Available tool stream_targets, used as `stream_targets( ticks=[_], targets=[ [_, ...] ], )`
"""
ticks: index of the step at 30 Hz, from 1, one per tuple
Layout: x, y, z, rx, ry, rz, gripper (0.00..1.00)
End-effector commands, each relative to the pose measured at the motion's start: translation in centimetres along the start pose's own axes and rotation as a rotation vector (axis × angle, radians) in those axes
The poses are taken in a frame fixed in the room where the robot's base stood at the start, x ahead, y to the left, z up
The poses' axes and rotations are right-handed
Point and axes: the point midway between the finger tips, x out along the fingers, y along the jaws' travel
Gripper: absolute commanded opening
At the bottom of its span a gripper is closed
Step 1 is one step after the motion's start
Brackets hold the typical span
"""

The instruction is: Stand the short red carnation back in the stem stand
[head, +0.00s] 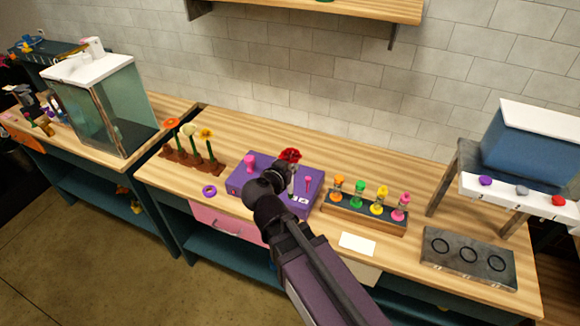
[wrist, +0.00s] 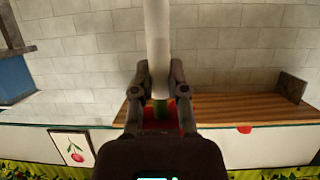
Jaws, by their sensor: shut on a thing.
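My gripper (head: 286,176) is raised above the purple box in the head view and is shut on the red carnation (head: 290,155). The red bloom shows just above the fingers, and a pale white lower part hangs below them. In the wrist view my gripper (wrist: 160,98) closes on the green stem, with the white part (wrist: 157,40) reaching to the top edge and red bloom partly hidden behind the fingers. The brown stem stand (head: 178,163) is to the left on the wooden counter, holding orange, white and yellow flowers upright. The carnation is well apart from it.
The purple box (head: 240,183) has pink pegs on it. A purple ring (head: 209,190) lies between it and the stand. A glass tank (head: 105,105) stands far left.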

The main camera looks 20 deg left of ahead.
Motion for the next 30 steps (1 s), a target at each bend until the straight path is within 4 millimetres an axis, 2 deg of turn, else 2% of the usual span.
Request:
stream_targets(
  ticks=[8, 24, 30],
  targets=[
    [0.3, 0.0, 0.7, 0.000, 0.000, 0.000, 0.00],
    [2.7, 0.0, 6.5, 0.000, 0.000, 0.000, 0.00],
    [3.0, 0.0, 7.3, 0.000, 0.000, 0.000, 0.00]
  ],
)
